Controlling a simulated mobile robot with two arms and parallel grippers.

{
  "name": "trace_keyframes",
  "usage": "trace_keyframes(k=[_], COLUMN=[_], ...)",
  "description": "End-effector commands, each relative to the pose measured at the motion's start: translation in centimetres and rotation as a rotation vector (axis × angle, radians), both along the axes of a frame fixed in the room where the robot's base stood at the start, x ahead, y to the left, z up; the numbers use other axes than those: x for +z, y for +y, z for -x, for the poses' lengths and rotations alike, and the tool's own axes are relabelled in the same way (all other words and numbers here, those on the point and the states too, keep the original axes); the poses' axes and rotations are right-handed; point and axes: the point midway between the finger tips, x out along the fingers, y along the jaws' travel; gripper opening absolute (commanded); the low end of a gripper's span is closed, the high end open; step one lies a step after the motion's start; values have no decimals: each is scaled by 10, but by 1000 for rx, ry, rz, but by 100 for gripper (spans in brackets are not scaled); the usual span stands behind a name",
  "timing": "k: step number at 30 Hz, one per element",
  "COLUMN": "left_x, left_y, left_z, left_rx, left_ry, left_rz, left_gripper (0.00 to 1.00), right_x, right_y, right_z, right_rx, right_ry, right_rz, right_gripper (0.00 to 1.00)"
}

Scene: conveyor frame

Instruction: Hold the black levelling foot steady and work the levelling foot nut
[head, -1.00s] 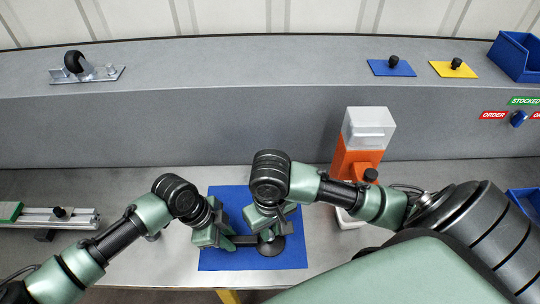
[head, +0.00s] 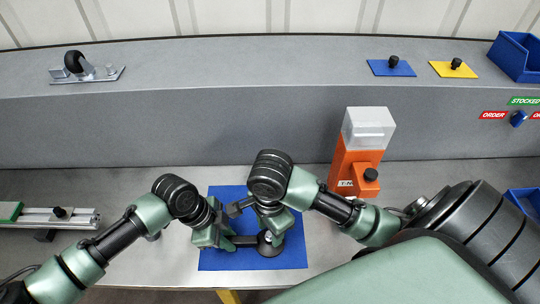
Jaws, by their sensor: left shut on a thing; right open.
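The black levelling foot (head: 271,249) stands on a blue mat (head: 290,262), its round base near the mat's lower right. A small pale part shows at its top; I cannot make out the nut, which lies close to my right gripper. My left gripper (head: 236,241) is shut on the foot from the left, its dark fingers reaching to it. My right gripper (head: 262,217) is open above the foot, with dark finger parts showing at its left. The wrist hides much of its jaws.
An orange dispenser with a white top (head: 368,130) stands behind my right forearm. A rail fixture (head: 60,213) lies at the left. A caster on a plate (head: 85,72), a blue pad (head: 391,68), a yellow pad (head: 453,70) and a blue bin (head: 518,57) sit on the raised shelf.

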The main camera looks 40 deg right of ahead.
Motion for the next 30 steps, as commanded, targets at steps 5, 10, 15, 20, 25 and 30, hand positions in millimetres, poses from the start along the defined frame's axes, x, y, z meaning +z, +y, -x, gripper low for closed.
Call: trace_keyframes(k=[5, 10, 15, 20, 25, 30], left_x=[0, 1, 1, 1, 1, 1], left_y=[0, 0, -1, -1, -1, -1], left_z=[0, 0, 0, 0, 0, 0], left_rx=[0, 0, 0, 1, 1, 0], left_ry=[0, 1, 0, 0, 0, 0], left_rz=[0, 1, 2, 3, 3, 4], left_gripper=[0, 0, 0, 0, 0, 0], right_x=[12, 40, 73, 98, 114, 120], right_y=[-1, -2, -2, -2, -1, -1], right_z=[-3, -3, -2, -2, -1, 0], right_rx=[5, 5, 2, 0, 0, -1], right_ry=[-8, -11, -9, -7, -4, -1], right_rz=[3, 5, 6, 4, 1, 1], right_gripper=[42, 42, 42, 42, 42, 42])
